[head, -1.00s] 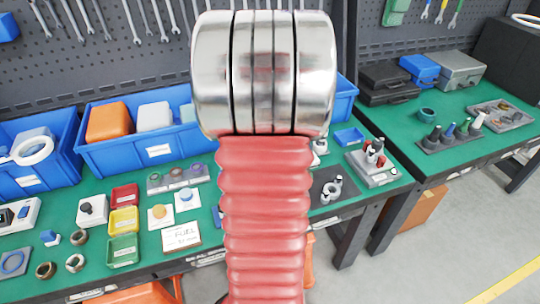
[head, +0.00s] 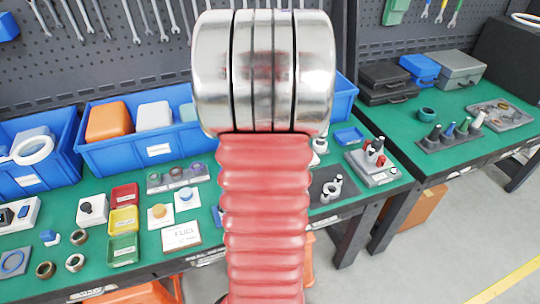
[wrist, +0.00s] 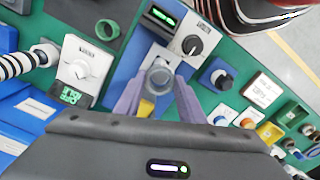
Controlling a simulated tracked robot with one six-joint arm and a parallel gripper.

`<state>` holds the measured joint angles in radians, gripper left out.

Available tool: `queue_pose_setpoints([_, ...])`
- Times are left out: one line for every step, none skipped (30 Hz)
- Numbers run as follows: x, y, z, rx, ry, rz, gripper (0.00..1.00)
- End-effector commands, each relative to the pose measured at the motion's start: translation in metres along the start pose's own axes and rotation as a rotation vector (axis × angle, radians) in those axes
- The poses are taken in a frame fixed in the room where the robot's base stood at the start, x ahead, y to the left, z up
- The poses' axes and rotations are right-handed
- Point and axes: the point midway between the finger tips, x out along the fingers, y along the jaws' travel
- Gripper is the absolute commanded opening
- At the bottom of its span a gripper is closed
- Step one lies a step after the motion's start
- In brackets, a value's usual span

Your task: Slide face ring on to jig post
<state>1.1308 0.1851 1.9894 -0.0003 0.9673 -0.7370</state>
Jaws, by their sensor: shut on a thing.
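In the wrist view my gripper (wrist: 158,88) has its two lavender fingers closed around a small grey round piece, which I take to be the face ring (wrist: 158,76). The ring is at the fingertips, above a white and blue area of the bench. A yellow patch (wrist: 147,107) shows between the fingers. I cannot make out a jig post clearly; it may be hidden under the ring. In the head view my own red and chrome arm covers the middle, and the gripper and ring are hidden behind it.
A green ring (wrist: 107,29) lies beyond. In the head view, blue bins (head: 150,140) line the back and small trays (head: 123,220) stand left of my arm.

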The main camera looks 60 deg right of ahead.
Motion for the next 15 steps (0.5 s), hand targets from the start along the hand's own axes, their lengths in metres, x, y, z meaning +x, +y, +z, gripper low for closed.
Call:
queue_pose_setpoints([0.0006, 0.0000, 0.0000, 0.000, 0.000, 0.000, 0.13])
queue_pose_setpoints([0.0009, 0.0000, 0.0001, 0.000, 0.000, 0.000, 0.13])
queue_pose_setpoints([0.0013, -0.0001, 0.0001, 0.000, 0.000, 0.000, 0.13])
queue_pose_setpoints([0.0016, -0.0001, 0.0001, 0.000, 0.000, 0.000, 0.13])
queue_pose_setpoints([0.0019, -0.0001, 0.0001, 0.000, 0.000, 0.000, 0.13])
queue_pose_setpoints([0.0023, -0.0001, 0.0001, 0.000, 0.000, 0.000, 0.13])
queue_pose_setpoints([0.0026, -0.0001, 0.0001, 0.000, -0.001, 0.000, 0.13])
queue_pose_setpoints([0.0029, -0.0001, 0.0001, 0.000, -0.001, 0.000, 0.13])
queue_pose_setpoints([0.0032, -0.0002, 0.0001, 0.000, -0.001, 0.000, 0.13])
queue_pose_setpoints([0.0036, -0.0002, 0.0001, 0.000, -0.001, -0.001, 0.13])
queue_pose_setpoints([0.0038, -0.0002, 0.0001, 0.000, -0.001, -0.001, 0.13])
queue_pose_setpoints([0.0042, -0.0002, 0.0001, 0.000, -0.001, -0.001, 0.13])
queue_pose_setpoints([0.0045, -0.0002, 0.0001, 0.000, -0.001, -0.001, 0.13])
queue_pose_setpoints([0.0048, -0.0002, 0.0001, 0.000, -0.001, -0.001, 0.13])
queue_pose_setpoints([0.0052, -0.0002, 0.0001, 0.000, -0.001, -0.001, 0.13])
